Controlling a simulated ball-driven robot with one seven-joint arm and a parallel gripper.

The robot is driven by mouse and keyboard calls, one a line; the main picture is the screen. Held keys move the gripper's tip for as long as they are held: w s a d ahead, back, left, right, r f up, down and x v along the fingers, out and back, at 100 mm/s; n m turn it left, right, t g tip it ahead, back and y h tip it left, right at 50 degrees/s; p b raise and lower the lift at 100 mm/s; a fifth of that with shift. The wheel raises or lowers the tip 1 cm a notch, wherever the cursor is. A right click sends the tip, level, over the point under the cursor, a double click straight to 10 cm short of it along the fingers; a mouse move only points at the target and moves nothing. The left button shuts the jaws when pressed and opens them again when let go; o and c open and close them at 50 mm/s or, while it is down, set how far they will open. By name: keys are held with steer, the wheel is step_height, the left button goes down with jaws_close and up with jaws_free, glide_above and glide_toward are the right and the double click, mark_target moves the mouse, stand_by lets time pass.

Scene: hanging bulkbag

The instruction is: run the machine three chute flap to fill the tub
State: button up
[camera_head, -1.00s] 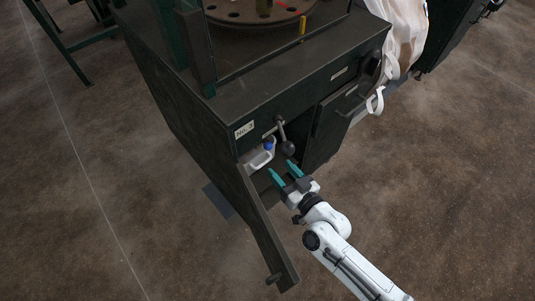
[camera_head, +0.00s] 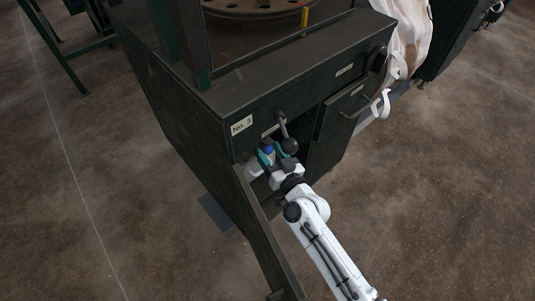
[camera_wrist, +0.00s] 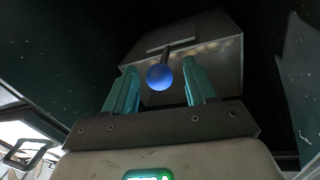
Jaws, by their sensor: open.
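Machine three (camera_head: 170,105) is a dark cabinet with a "No. 3" label (camera_head: 242,124). Its front compartment is open. My gripper (camera_head: 270,153) is at that opening, its teal fingers open on either side of a blue ball knob (camera_head: 268,150). In the wrist view the blue knob (camera_wrist: 160,77) sits on a short dark rod between the two fingers (camera_wrist: 161,80), with gaps on both sides. Behind it is a grey metal box-like chute (camera_wrist: 215,60); its flap is not clearly distinguishable. I cannot make out the tub.
The open door (camera_head: 265,235) stands to the left of my arm. A dark lever with a round knob (camera_head: 289,146) hangs just above and right of my gripper. A closed drawer front (camera_head: 345,108) and a white bulk bag (camera_head: 411,40) are to the right.

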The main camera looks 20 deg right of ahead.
steer(key=shift+w+b, duration=0.6)
steer(key=shift+w, duration=0.2)
steer(key=shift+a, duration=0.1)
jaws_close()
